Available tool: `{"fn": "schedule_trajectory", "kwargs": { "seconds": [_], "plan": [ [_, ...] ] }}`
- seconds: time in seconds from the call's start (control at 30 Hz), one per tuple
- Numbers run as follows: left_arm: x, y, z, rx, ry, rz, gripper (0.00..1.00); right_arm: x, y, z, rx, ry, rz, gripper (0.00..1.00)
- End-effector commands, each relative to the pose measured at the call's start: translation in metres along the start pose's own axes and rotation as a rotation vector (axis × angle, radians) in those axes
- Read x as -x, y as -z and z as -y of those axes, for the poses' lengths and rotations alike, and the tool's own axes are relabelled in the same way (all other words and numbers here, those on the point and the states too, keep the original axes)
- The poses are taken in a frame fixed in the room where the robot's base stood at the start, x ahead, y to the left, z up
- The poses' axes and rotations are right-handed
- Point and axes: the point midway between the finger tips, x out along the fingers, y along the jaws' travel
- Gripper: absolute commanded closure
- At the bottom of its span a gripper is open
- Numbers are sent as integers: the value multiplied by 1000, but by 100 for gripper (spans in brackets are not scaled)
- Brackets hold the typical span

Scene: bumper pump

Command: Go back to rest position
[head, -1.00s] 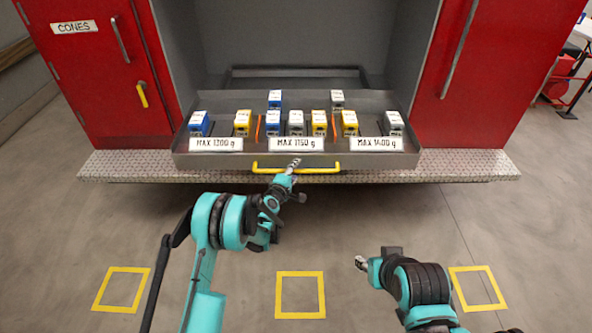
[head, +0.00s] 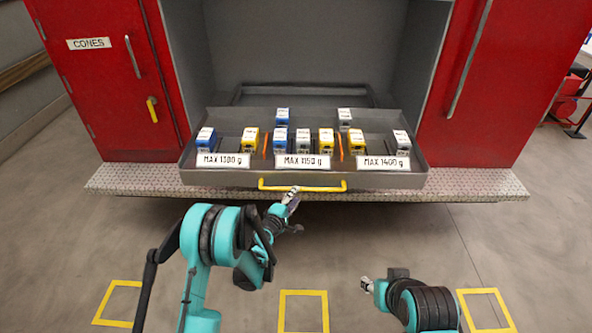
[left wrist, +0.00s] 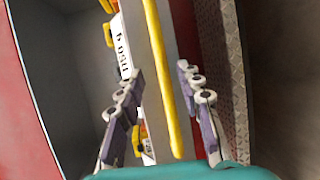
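My left gripper (head: 292,193) is at the yellow handle (head: 330,189) on the front of the grey tray drawer (head: 220,180). In the left wrist view its two fingers (left wrist: 160,82) stand apart, with the yellow handle (left wrist: 158,50) running between them; no contact can be made out. My right gripper (head: 367,285) is low in the head view, right of centre, over bare floor and away from the drawer. It is too small to tell whether it is open.
The drawer holds several blue, yellow and grey boxes (head: 281,138) behind white weight labels (head: 303,161), with orange dividers (head: 339,147). Red cabinets (head: 105,100) flank it. A metal step (head: 130,178) runs below. Yellow squares (head: 304,293) mark the open floor.

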Motion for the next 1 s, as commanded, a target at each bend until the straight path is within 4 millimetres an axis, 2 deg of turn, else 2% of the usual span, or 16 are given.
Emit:
{"fn": "schedule_trajectory", "kwargs": {
  "seconds": [0.13, 0.23, 0.37, 0.47, 0.6, 0.7, 0.83, 1.0],
  "plan": [
    [0, 0, -2, -5, 2, 1, 64, 0, 0, 0, 0, 0, 0, 60],
    [5, -1, -15, -42, 17, 5, 64, 0, 0, 0, 0, 0, 0, 60],
    [23, -5, -49, -158, 67, 20, 64, 0, 0, 0, 0, 0, 0, 60],
    [47, -9, -79, -281, 123, 36, 64, 0, 0, 0, 0, 0, 0, 60],
    [90, -14, -110, -452, 209, 62, 64, 0, 0, 0, 0, 0, 0, 60],
    [126, -18, -126, -572, 273, 82, 64, 0, 0, 0, 0, 0, 0, 60],
    [178, -22, -137, -720, 362, 109, 64, 0, 0, 0, 0, 0, 0, 60],
    [253, -26, -136, -907, 487, 150, 64, 0, 0, 0, 0, 0, 0, 60]
  ]
}}
